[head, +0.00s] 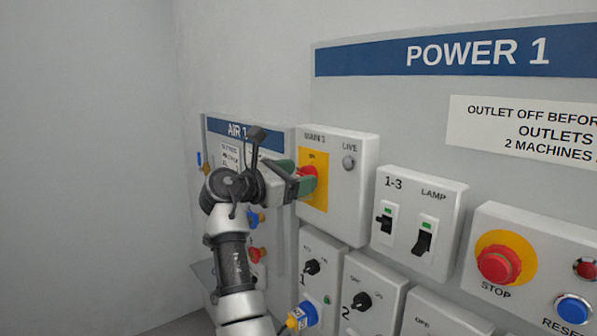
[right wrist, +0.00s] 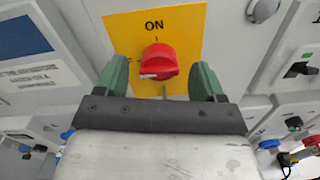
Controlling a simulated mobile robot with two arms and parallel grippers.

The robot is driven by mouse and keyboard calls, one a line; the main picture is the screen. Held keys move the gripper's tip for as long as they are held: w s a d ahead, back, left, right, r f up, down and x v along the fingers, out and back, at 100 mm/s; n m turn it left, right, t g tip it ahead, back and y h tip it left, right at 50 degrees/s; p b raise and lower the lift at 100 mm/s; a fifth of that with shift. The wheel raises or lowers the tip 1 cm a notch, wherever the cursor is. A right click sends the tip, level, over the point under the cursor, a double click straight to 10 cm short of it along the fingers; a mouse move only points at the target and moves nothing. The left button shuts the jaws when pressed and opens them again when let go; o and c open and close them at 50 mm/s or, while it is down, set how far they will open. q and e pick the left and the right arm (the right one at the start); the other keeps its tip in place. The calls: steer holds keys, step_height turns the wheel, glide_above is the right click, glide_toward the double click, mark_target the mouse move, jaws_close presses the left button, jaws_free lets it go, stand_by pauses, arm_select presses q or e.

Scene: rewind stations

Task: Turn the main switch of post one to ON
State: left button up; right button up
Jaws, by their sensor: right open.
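The main switch is a red rotary knob (right wrist: 158,62) on a yellow plate (right wrist: 185,25) marked ON at the top. In the right wrist view its handle lies roughly crosswise, with a white mark at its left end, not pointing up at ON. In the head view the knob (head: 309,171) shows on the box labelled MAIN 1 (head: 345,210), partly hidden by my gripper. My right gripper (head: 303,184) is open in front of it. In the wrist view its green fingers (right wrist: 161,76) stand left and right of the knob, with gaps on both sides. My left gripper is not in view.
A grey LIVE lamp (head: 348,163) is right of the switch. The 1-3 and LAMP breaker box (head: 448,205), red STOP button (head: 498,262) and blue RESET button (head: 573,309) are farther right. The AIR 1 panel (head: 270,134) stands behind my right arm. Smaller rotary switches (head: 312,267) sit below.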

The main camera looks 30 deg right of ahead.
steer(key=shift+d, duration=0.4)
steer(key=c, duration=0.9)
